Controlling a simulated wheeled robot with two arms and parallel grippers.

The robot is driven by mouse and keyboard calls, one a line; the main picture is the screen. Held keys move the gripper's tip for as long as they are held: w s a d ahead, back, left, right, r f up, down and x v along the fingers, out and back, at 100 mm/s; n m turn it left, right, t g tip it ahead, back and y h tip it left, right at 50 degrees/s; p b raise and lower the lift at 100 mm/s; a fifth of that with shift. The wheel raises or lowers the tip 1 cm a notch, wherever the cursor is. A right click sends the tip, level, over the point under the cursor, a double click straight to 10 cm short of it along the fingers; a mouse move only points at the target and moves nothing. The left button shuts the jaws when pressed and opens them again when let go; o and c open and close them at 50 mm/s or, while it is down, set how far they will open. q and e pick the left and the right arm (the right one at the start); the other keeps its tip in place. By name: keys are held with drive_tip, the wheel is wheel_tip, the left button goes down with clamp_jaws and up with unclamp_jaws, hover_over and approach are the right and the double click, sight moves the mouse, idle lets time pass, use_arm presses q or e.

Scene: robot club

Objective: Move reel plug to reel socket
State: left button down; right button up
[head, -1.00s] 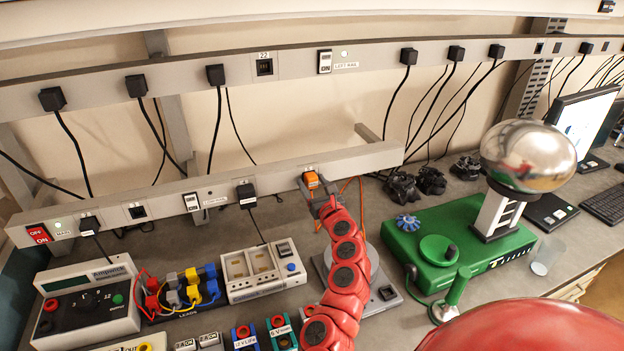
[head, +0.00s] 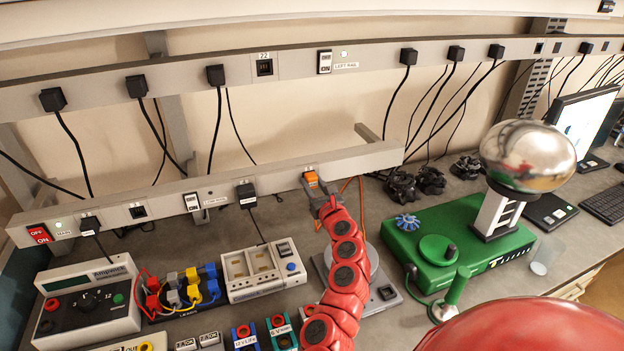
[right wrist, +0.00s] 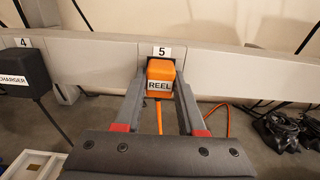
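The orange reel plug (right wrist: 160,85), labelled REEL, sits in the slot marked 5 on the lower rail. It also shows in the head view (head: 311,178). My right gripper (head: 322,200) reaches up to it from below. In the right wrist view its fingers (right wrist: 162,100) lie close along both sides of the plug and appear shut on it. An orange cable (right wrist: 220,108) hangs below the rail. A grey base with a round top stands behind my red right arm, with a dark square socket (head: 387,292) at its corner; I cannot tell whether this is the reel socket. My left gripper is not in view.
A black charger plug (right wrist: 25,68) sits in slot 4, left of the reel plug. The lower rail (head: 280,178) has an empty outlet (head: 137,211). A green machine (head: 425,235) with a silver dome stands right. Meters and leads crowd the bench at left.

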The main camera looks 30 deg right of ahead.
sight(312, 184)
clamp_jaws()
drive_tip(key=shift+s+a+f, duration=0.1)
drive_tip(key=shift+s, duration=0.1)
drive_tip(key=shift+s, duration=0.15)
drive_tip(key=shift+s+a, duration=0.1)
drive_tip(key=shift+s, duration=0.2)
drive_tip(key=shift+s, duration=0.4)
drive_tip(key=shift+s+p, duration=0.15)
drive_tip(key=shift+p, duration=0.15)
drive_tip(key=shift+s+a, duration=0.25)
drive_tip(key=shift+s, duration=0.1)
drive_tip(key=shift+p+v, duration=0.4)
drive_tip(key=shift+v, duration=0.85)
